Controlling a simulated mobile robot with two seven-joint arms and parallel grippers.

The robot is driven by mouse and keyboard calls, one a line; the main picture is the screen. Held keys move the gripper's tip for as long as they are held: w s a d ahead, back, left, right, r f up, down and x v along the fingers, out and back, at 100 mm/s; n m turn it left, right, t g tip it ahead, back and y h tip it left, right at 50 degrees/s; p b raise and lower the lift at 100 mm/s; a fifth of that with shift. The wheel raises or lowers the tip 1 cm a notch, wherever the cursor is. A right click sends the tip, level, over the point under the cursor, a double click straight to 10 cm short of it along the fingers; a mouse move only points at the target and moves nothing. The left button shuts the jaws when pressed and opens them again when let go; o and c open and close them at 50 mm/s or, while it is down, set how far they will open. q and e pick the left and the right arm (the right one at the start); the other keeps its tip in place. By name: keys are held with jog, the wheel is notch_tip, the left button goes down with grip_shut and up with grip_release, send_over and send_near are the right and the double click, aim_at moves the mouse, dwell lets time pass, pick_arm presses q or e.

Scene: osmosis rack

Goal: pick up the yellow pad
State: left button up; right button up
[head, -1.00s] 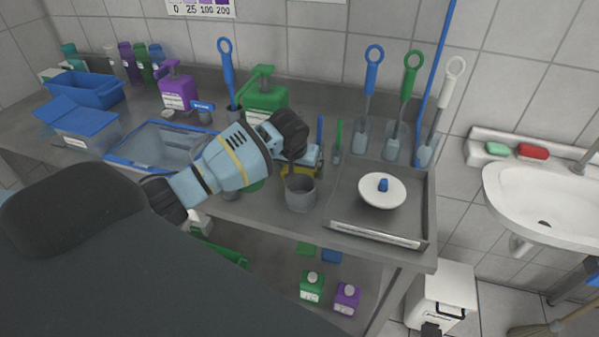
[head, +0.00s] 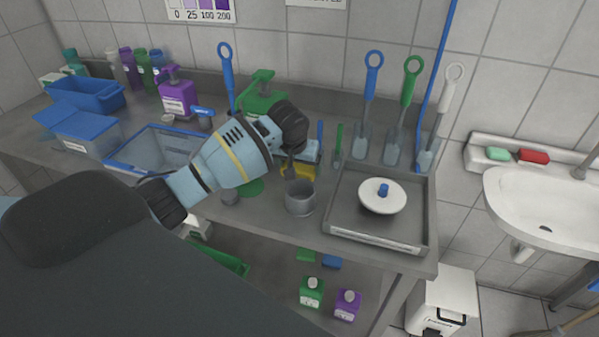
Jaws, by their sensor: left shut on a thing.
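The yellow pad (head: 301,171) shows as a small yellow piece on the steel bench, mostly hidden by my left gripper and the pale blue item above it. My left gripper (head: 289,172) comes in from the left, its fingers pointing down at the pad's left side. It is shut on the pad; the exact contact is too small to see. I cannot tell whether the pad is clear of the surface under it. My right gripper is not in view.
A grey cup (head: 300,198) stands just in front of the gripper. A steel tray (head: 340,205) with a white lidded dish (head: 383,196) lies to the right. A clear blue-rimmed tub (head: 160,150) is left.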

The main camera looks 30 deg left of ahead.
aim_at(300, 167)
pick_arm(q)
notch_tip(300, 167, up, 7)
jog(key=shift+r, duration=0.1)
dwell(0.3)
jog(key=shift+o, duration=1.2)
jog(key=shift+c, duration=0.8)
jog(key=shift+s+d, duration=0.1)
jog(key=shift+d, duration=0.15)
jog(key=shift+m+h, duration=0.4)
jog(key=shift+m, duration=0.4)
jog(key=s+d, duration=0.1)
jog(key=d, duration=0.1)
jog(key=s+d, duration=0.2)
jog(key=d, duration=0.1)
jog(key=s+d+r, duration=0.1)
jog(key=d, duration=0.1)
jog(key=shift+s+d, duration=0.25)
jog(key=shift+s, duration=0.15)
jog(key=s+d+m, duration=0.1)
jog(key=s+d, duration=0.4)
jog(key=s, duration=0.1)
jog(key=shift+d+r, duration=0.15)
jog(key=shift+d, duration=0.05)
